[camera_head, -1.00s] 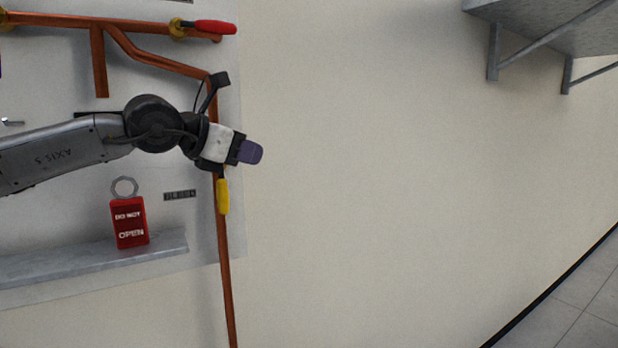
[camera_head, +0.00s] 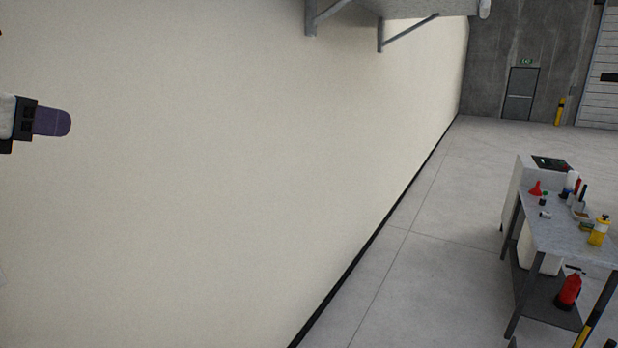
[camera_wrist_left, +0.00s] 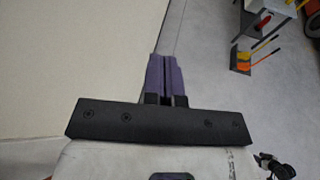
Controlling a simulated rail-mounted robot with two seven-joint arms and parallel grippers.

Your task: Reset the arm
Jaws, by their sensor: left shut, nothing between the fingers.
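My left gripper (camera_head: 52,121) shows at the left edge of the head view, in front of the bare cream wall. Its purple fingers point to the right. In the left wrist view the two purple fingers of the left gripper (camera_wrist_left: 165,74) lie side by side, shut, with nothing between them. The rest of the left arm is outside the head view. My right gripper is not in either view.
A workbench (camera_head: 567,238) with bottles and a red funnel (camera_head: 535,188) stands at the right, a fire extinguisher (camera_head: 569,290) on its lower shelf. A wall shelf (camera_head: 415,8) juts out at the top. The floor (camera_head: 440,215) between wall and bench is clear.

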